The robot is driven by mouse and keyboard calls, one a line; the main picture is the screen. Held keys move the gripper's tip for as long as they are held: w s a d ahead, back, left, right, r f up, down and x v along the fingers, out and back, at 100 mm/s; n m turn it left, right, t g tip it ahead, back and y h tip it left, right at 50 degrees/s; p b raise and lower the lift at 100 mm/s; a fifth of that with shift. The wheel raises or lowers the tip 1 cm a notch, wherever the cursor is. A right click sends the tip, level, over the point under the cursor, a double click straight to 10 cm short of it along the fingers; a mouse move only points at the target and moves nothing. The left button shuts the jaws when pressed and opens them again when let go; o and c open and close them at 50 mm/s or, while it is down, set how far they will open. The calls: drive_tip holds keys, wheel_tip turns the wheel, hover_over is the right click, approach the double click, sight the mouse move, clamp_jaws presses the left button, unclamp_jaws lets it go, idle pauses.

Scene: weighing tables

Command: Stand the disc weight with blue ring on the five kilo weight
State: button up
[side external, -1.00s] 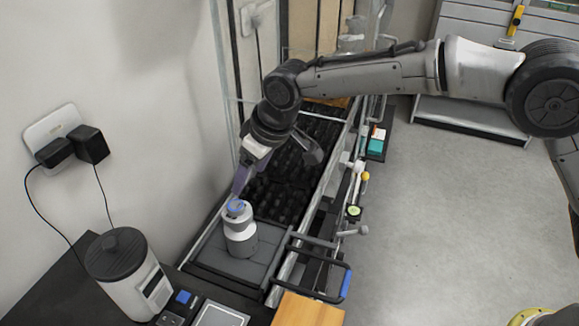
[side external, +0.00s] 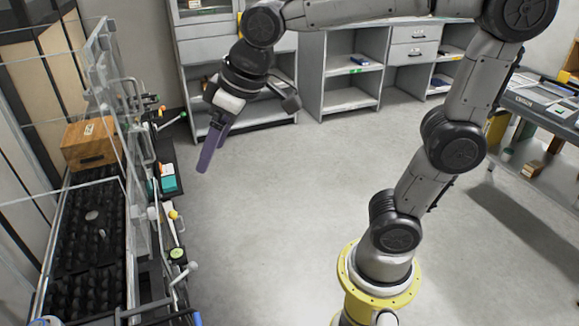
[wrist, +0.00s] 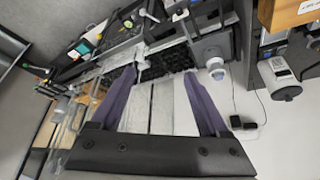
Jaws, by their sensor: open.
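In the wrist view the five kilo weight (wrist: 214,63) is a pale cylinder standing on a grey platform (wrist: 213,42) at the upper right. The disc weight with blue ring (wrist: 218,74) appears on top of it; the exact contact is too small to tell. In the side external view the weight is almost wholly cut off at the lower left corner. My gripper (side external: 206,158) hangs in the air over the floor, well apart from the weights. Its purple fingers are spread and empty, as the wrist view also shows (wrist: 164,78).
A dark studded bed (side external: 88,240) lies along the left, with a wooden box (side external: 90,145) at its far end. Clear panels and rails line its edge. Open floor lies below my gripper.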

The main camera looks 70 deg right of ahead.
drive_tip(key=s+d+f+m, duration=0.1)
drive_tip(key=s+d+f, duration=0.1)
drive_tip(key=s, duration=0.5)
drive_tip(key=s+d+f+m+h, duration=0.1)
drive_tip(key=s+d+f, duration=0.2)
drive_tip(key=s, duration=0.4)
drive_tip(key=shift+s+d+f+t, duration=0.15)
drive_tip(key=shift+s+d+t, duration=0.15)
drive_tip(key=shift+d, duration=0.55)
